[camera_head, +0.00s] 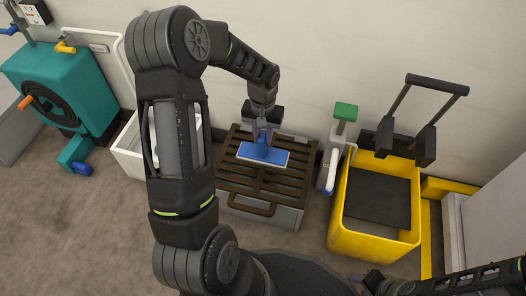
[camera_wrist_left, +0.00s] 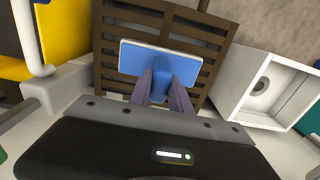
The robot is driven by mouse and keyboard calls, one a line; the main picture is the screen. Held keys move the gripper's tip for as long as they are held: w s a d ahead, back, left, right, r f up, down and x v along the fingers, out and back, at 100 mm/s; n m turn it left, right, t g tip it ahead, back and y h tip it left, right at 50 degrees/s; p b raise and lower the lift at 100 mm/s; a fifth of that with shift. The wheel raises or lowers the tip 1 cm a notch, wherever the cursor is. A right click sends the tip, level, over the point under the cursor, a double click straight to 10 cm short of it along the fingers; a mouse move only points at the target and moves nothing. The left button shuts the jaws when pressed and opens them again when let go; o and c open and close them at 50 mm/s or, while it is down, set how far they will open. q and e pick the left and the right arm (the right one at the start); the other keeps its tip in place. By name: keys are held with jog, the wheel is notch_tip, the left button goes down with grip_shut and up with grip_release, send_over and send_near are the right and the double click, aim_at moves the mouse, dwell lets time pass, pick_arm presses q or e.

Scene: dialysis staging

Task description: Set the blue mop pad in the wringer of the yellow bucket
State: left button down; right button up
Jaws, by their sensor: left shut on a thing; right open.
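The blue mop pad (camera_head: 263,155) is a flat blue rectangle with a pale edge and a blue grip on top. My left gripper (camera_head: 262,133) is shut on that grip. In the left wrist view the pad (camera_wrist_left: 140,58) shows beyond the two fingers (camera_wrist_left: 163,85), over the slats; whether it touches them I cannot tell. The yellow bucket (camera_head: 340,238) stands to the right, with a dark wringer (camera_head: 377,195) in its top and a black handle frame above. My right gripper (camera_head: 366,281) is at the bottom right, open, near the floor in front of the bucket, partly cut off.
A brown slatted grate (camera_head: 228,178) on a grey box lies under the pad. A green-topped device (camera_head: 345,112) stands between grate and bucket. A white bin (camera_head: 127,160) and a teal hose reel machine (camera_head: 60,75) are at left. A white cabinet (camera_head: 495,220) stands right.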

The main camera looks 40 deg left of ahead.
aim_at(260, 153)
pick_arm(q)
jog(key=shift+f, duration=0.1)
jog(key=shift+f, duration=0.1)
jog(key=shift+f+b, duration=1.1)
jog(key=shift+f, duration=1.3)
jog(key=shift+f, duration=0.15)
jog(key=c, duration=1.2)
grip_release()
